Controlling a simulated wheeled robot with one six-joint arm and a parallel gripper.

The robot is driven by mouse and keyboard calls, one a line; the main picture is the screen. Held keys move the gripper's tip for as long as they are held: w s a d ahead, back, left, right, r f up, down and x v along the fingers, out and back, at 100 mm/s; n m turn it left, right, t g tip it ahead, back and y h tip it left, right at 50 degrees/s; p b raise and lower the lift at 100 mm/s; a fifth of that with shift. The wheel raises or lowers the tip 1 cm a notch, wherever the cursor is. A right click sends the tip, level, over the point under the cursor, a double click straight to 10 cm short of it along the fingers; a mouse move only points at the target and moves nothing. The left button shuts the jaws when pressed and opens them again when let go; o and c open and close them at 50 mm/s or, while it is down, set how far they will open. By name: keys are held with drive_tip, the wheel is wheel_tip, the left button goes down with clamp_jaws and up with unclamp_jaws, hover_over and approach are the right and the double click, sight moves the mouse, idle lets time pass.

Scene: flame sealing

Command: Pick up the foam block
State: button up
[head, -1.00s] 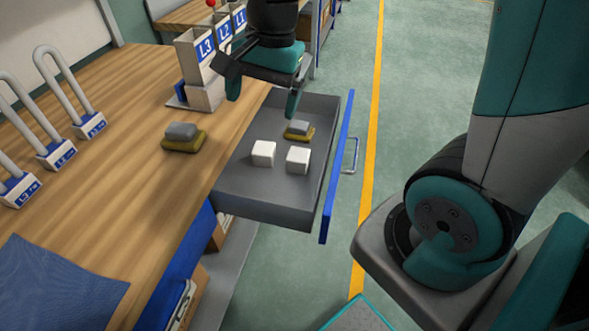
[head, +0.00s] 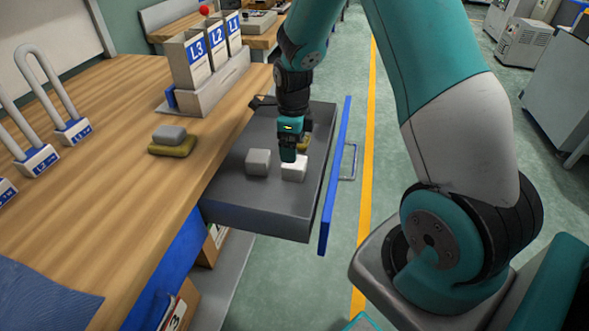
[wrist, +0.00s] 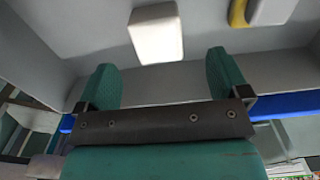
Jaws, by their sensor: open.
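Two pale blocks sit in the open grey drawer, a left block (head: 258,162) and a right block (head: 293,170). Both could be the foam block; their material cannot be told. My gripper (head: 288,156) points down over the drawer and covers part of the right block's top edge. In the wrist view my gripper (wrist: 165,68) has its two green fingers wide apart with nothing between them. A white block (wrist: 155,35) shows there beyond the fingertips, roughly centred between them; contact is not visible.
A yellow pad (wrist: 238,12) with a grey block (wrist: 270,10) on it lies in the drawer, partly hidden in the head view. A similar stack (head: 172,140) is on the wooden bench. The drawer (head: 255,215) has low walls and a blue front (head: 332,190). Labelled bins (head: 190,58) stand behind.

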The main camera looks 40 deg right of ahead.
sight(293, 166)
wheel_tip(293, 166, down, 8)
drive_tip(key=shift+s+a+r, duration=0.1)
drive_tip(key=shift+a, duration=0.05)
idle(0.3)
drive_tip(key=shift+c, duration=0.2)
drive_tip(key=c, duration=0.9)
